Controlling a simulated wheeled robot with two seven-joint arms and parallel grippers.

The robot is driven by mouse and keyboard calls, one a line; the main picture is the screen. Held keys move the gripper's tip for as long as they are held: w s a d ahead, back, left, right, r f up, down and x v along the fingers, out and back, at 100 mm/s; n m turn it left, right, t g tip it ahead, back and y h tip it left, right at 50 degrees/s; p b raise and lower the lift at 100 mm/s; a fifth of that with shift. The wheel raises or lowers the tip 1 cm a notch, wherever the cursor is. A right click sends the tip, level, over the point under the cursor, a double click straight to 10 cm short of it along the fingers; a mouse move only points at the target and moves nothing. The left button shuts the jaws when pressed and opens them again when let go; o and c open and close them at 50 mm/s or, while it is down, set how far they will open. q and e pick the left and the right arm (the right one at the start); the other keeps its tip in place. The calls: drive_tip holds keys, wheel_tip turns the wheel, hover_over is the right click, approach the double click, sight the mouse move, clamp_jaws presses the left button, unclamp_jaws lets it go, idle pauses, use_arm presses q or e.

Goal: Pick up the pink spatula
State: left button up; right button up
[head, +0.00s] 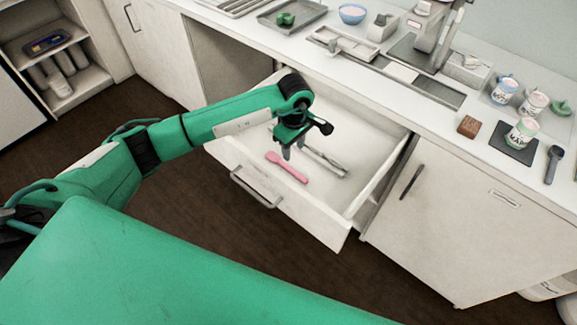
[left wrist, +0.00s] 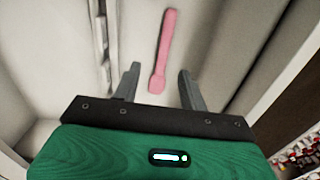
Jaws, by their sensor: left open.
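The pink spatula (head: 287,167) lies flat in the open white drawer (head: 345,217), near its front left part. My left gripper (head: 292,152) is over the drawer, with its fingers pointing down, just behind the spatula in the head view. In the left wrist view, the spatula (left wrist: 164,52) runs away from the gripper (left wrist: 158,78), and its near end shows between the two spread fingers. The fingers are open and empty. I cannot tell how far above the spatula they are. My right gripper is not in view.
A grey metal utensil (head: 324,160) lies in the drawer beside the spatula, and it shows in the left wrist view (left wrist: 100,35). The drawer walls stand around both. The counter above holds several cups, a blue bowl (head: 352,13) and a machine (head: 432,35).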

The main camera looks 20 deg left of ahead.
sight(293, 170)
use_arm(q)
wheel_tip(293, 170, down, 3)
drive_tip(key=shift+f, duration=0.1)
drive_tip(key=shift+s+f+p, duration=0.2)
drive_tip(key=shift+f+p, duration=0.3)
drive_tip(key=f, duration=0.2)
drive_tip(key=f+p, duration=0.1)
drive_tip(key=shift+s+f, duration=0.2)
drive_tip(key=shift+s, duration=0.05)
drive_tip(key=shift+f, duration=0.5)
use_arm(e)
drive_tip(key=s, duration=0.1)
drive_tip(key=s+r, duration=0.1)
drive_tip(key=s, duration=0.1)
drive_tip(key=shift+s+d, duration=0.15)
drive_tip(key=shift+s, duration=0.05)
use_arm(q)
clamp_jaws()
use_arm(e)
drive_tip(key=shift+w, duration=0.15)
